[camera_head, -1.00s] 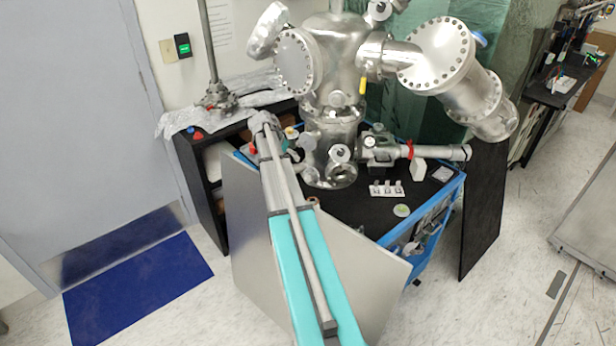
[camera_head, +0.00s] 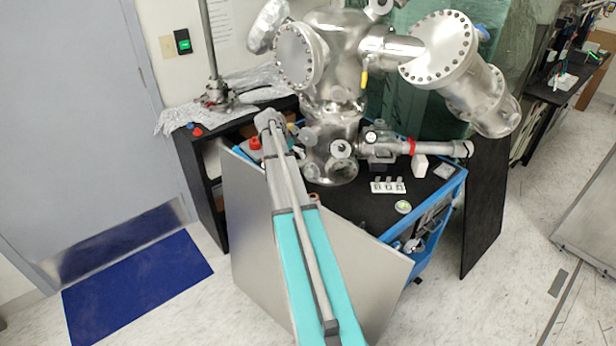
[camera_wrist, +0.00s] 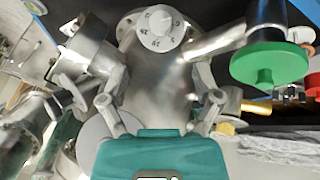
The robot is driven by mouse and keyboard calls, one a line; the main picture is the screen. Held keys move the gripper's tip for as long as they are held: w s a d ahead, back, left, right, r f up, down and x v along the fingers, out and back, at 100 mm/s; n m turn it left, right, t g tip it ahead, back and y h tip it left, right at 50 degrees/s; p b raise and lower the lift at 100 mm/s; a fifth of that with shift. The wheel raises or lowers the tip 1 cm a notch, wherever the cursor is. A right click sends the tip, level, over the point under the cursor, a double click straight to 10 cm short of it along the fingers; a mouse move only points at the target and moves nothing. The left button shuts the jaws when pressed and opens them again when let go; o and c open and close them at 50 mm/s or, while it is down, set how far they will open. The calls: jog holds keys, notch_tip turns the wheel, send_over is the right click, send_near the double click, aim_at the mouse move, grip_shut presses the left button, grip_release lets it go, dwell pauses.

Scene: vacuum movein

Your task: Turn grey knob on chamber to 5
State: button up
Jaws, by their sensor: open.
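The grey knob (camera_wrist: 160,27) is a round pale dial with dark numbers around its face and a raised grip across it. It shows at the top middle of the wrist view, on the metal chamber (camera_head: 330,165). I cannot read for sure which number it is set to. My gripper (camera_wrist: 160,78) is open and empty. Its two fingers point toward the knob, one on each side of the middle, and appear short of it.
A green round handle (camera_wrist: 268,65) is right of the knob in the wrist view. Metal pipes and flanges crowd the left. In the head view, a red cap (camera_head: 254,143) is beside my arm's far end, and a white block (camera_head: 420,163) stands on the blue-edged cart (camera_head: 448,188).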

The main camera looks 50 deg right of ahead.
aim_at(308, 173)
jog(key=shift+b+x, duration=3.85)
jog(key=shift+x, duration=0.75)
jog(key=shift+b+x, duration=1)
jog(key=shift+x, duration=0.2)
grip_shut()
